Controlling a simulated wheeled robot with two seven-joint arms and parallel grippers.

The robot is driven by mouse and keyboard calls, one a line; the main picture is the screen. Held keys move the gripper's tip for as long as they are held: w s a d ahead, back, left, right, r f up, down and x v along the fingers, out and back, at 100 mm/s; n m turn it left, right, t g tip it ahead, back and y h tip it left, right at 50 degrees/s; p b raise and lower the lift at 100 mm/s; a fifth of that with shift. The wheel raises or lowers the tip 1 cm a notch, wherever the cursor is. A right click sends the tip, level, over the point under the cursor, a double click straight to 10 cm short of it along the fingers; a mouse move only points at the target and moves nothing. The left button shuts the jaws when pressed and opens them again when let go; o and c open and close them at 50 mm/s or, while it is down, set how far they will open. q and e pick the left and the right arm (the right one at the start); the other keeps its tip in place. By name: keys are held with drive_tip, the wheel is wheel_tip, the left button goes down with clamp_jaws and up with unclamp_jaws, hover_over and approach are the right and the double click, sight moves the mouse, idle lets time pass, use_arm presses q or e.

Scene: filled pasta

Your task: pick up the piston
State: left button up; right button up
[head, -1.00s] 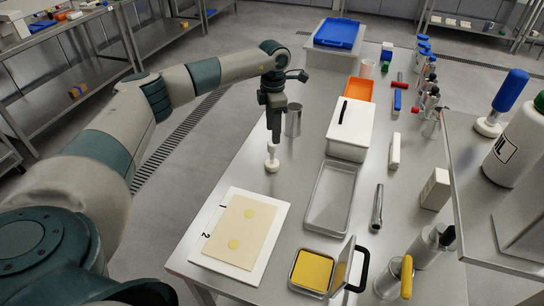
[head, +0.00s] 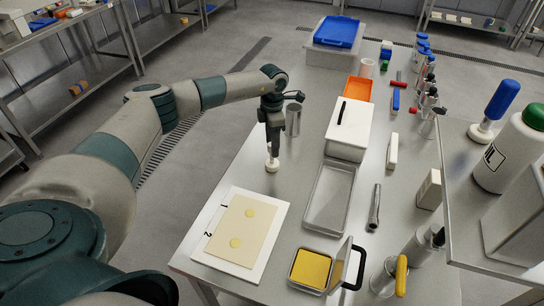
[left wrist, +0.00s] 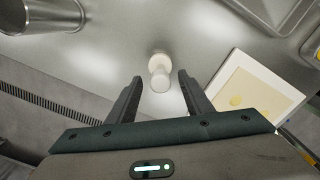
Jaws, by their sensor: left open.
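The piston (head: 272,164), a small white piece with a round foot and a narrower upper part, stands upright on the steel table near its left edge. In the left wrist view the piston (left wrist: 159,66) shows between and just beyond my fingertips. My left gripper (head: 272,151) points down right over it, its fingers around the upper part, which they partly hide. In the left wrist view my left gripper (left wrist: 160,76) is open, with a gap on both sides of the piston. My right gripper is not in view.
A steel cup (head: 293,121) stands close behind the gripper. A white board (head: 224,264) with a yellow dough sheet (head: 242,230) lies in front. A steel tray (head: 331,195) and a white box (head: 349,130) are to the right. The table between is clear.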

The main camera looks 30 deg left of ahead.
use_arm(q)
drive_tip(key=shift+f, duration=0.55)
drive_tip(key=c, duration=1.1)
drive_tip(key=shift+r, duration=0.1)
